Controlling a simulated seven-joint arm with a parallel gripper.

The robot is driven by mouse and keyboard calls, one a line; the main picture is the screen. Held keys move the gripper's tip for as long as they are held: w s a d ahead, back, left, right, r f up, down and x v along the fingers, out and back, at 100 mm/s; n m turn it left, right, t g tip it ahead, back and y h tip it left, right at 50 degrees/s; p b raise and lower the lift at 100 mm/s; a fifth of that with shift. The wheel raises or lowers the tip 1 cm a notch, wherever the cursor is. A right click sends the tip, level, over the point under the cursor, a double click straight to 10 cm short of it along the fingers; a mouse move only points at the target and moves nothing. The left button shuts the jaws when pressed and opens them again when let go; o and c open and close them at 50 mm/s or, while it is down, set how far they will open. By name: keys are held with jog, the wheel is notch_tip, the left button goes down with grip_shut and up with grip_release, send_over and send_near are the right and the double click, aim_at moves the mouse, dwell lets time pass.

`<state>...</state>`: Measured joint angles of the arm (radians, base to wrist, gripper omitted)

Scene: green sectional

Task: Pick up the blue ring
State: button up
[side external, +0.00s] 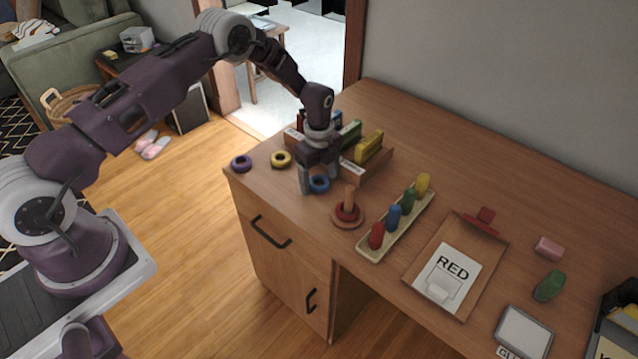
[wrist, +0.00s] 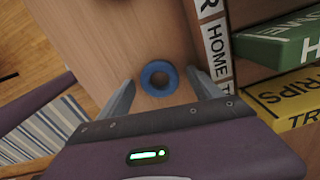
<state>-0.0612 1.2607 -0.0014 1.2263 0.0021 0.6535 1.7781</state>
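The blue ring (side external: 319,184) lies flat on the wooden desk near its left end. It also shows in the wrist view (wrist: 159,78), between and slightly beyond the two fingertips. My gripper (side external: 318,185) is over the ring, pointing down, with its fingers spread to either side. In the wrist view my gripper (wrist: 162,85) is open, with a gap between each finger and the ring. Nothing is held. I cannot tell the exact height of the fingertips above the desk.
A wooden rack of labelled blocks (side external: 368,148) stands close behind and right of my gripper. A yellow ring (side external: 281,159) and a purple ring (side external: 241,163) lie to the left. A peg stand with a red ring (side external: 348,212) and a tray of coloured pegs (side external: 377,236) are at right.

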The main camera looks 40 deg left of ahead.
jog(key=shift+r, duration=0.1)
jog(key=c, duration=1.3)
